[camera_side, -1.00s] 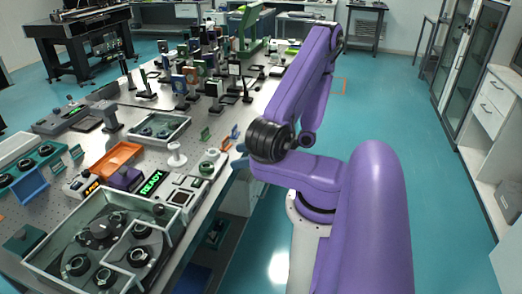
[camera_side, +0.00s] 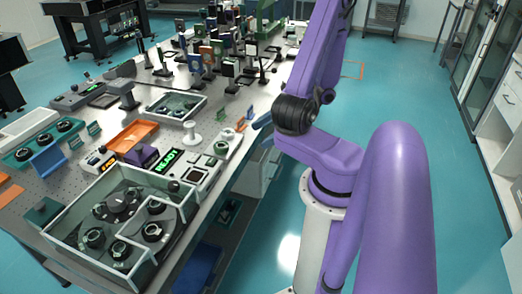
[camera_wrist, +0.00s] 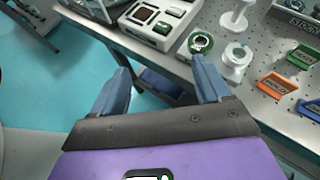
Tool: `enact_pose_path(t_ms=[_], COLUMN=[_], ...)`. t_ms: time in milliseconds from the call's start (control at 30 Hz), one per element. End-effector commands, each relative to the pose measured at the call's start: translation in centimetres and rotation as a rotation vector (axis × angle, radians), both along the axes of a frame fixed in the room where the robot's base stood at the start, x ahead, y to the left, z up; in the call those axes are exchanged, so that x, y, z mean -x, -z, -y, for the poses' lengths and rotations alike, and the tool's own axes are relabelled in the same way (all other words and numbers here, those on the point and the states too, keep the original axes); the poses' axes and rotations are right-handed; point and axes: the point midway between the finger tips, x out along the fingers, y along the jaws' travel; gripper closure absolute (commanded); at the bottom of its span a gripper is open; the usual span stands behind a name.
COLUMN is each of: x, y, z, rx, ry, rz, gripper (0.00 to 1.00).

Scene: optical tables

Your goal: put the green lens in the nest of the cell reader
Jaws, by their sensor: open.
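The green lens (camera_wrist: 200,43) looks like a dark green ring and lies at the table edge, just beyond my right fingertip in the wrist view. It also shows in the side view (camera_side: 221,147). The cell reader (camera_side: 195,175) is the pale device beside a green READY display. In the wrist view the reader (camera_wrist: 175,12) sits at upper centre, with a dark square nest (camera_wrist: 163,28) on top. My gripper (camera_wrist: 162,78) is open and empty, its blue fingers wide apart over the table edge. In the side view only a bluish part of it (camera_side: 262,121) shows.
A white ring-topped stand (camera_wrist: 238,55) is right beside the lens, with a white spool-shaped post (camera_wrist: 237,15) behind. A clear-walled box of mounts (camera_side: 60,225) fills the near table end. An orange tray (camera_side: 133,136) lies behind the reader.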

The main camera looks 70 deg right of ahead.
Motion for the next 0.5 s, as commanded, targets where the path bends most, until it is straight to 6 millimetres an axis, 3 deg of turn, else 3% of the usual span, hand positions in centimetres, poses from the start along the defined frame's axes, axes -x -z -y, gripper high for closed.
enact_pose_path(t_ms=[500], x=[-2.1], y=[-1.2], z=[-3.8], rx=[0.238], ry=[-0.787], rz=[-0.019], gripper=[0.23])
